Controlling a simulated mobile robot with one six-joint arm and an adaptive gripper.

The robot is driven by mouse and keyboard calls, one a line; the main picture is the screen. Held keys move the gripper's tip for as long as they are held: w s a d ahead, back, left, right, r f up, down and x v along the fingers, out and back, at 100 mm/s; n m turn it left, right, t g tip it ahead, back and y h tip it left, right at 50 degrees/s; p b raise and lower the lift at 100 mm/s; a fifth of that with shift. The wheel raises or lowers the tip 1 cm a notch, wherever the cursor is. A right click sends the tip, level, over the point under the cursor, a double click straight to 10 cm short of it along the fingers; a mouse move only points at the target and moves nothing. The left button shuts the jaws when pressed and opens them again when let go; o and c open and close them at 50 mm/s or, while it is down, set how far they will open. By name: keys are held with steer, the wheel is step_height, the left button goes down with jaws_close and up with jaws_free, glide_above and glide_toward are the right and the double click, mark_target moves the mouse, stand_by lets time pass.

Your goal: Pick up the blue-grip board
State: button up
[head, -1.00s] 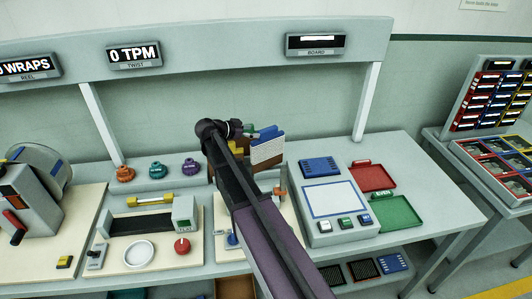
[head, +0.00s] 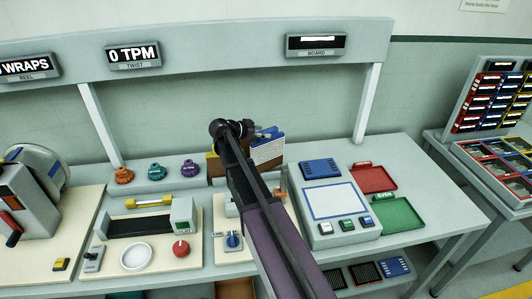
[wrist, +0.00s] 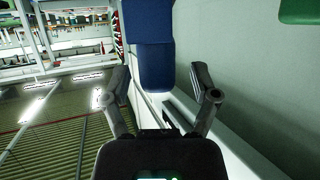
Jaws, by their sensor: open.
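The blue-grip board is at the back of the bench in the head view, a pale panel (head: 268,151) with a blue grip (head: 266,132) on its upper edge. It stands in a brown holder, partly hidden by my arm. My gripper (wrist: 160,78) is open in the wrist view. A blue block (wrist: 155,66), which looks like the grip, reaches between its two fingers, with a gap on each side. In the head view my gripper (head: 240,127) is just left of the blue grip, its fingers hard to make out.
A grey station with a white pad (head: 335,201) and a blue board (head: 320,168) stands to the right. Beside it are a red tray (head: 373,177) and a green tray (head: 398,213). Coloured knobs (head: 156,172) and a twist machine are to the left.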

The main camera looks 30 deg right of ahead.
steer(key=shift+b+x, duration=0.35)
steer(key=shift+x, duration=0.95)
jaws_close()
